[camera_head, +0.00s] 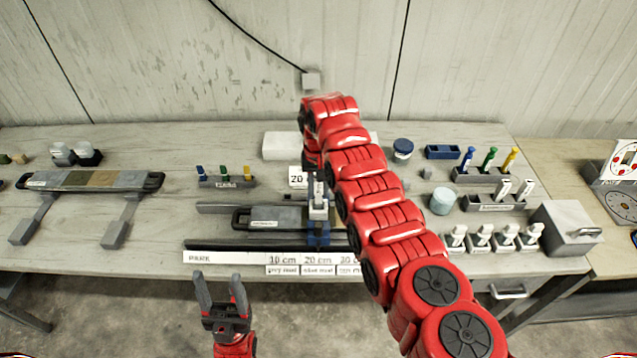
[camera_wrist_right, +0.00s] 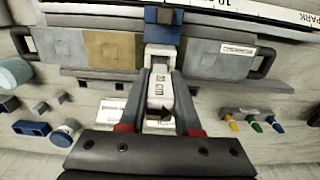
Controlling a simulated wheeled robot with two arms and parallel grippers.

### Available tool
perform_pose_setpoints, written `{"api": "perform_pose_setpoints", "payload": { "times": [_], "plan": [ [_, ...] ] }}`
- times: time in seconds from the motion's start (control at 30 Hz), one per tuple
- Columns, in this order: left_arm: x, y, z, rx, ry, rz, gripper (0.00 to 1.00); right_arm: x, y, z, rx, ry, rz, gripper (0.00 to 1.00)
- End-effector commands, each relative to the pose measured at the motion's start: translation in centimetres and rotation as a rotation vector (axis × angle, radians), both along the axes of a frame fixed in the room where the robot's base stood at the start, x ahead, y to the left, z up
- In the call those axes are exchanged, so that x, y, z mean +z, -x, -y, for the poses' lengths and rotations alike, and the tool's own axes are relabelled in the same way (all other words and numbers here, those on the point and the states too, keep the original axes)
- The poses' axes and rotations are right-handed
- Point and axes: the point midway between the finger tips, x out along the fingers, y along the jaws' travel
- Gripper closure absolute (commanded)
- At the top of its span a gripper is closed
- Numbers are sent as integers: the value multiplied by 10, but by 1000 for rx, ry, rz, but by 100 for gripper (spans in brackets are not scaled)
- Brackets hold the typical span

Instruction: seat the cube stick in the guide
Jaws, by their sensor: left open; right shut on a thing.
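The cube stick (camera_wrist_right: 160,90), a white block with a small printed label, is between the two fingers of my right gripper (camera_wrist_right: 160,72). In the head view my right gripper (camera_head: 318,195) is over the middle of the bench, partly hidden by its red arm. The blue guide (camera_wrist_right: 163,32) stands across the core liner (camera_wrist_right: 215,60), just beyond the stick's far end. The guide also shows in the head view (camera_head: 318,238). I cannot tell whether the stick touches it or is inside it. My left gripper (camera_head: 222,302) is open and empty in front of the bench.
A ruler strip (camera_head: 225,257) with length labels lies along the front edge. Another core liner (camera_head: 90,180) rests on supports at left. A rack of coloured sticks (camera_head: 228,182) stands behind. Racks, white-topped pieces and a grey box (camera_head: 565,228) fill the right.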

Motion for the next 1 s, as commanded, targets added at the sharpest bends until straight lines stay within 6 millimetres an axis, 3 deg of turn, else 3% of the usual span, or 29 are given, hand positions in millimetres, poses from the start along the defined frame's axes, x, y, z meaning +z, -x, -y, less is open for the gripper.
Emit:
{"api": "perform_pose_setpoints", "payload": {
  "times": [0.5, 0.97, 1.0],
  "plan": [
    [-21, 0, 0, 0, 0, 0, 40, -36, 0, 0, 0, -1, 1, 100],
    [-23, 0, 0, 0, 0, 0, 40, -40, -1, 0, 0, -1, 1, 100],
    [-23, 0, 0, 0, 0, 0, 40, -40, -1, 0, 0, -1, 2, 61]
  ]
}}
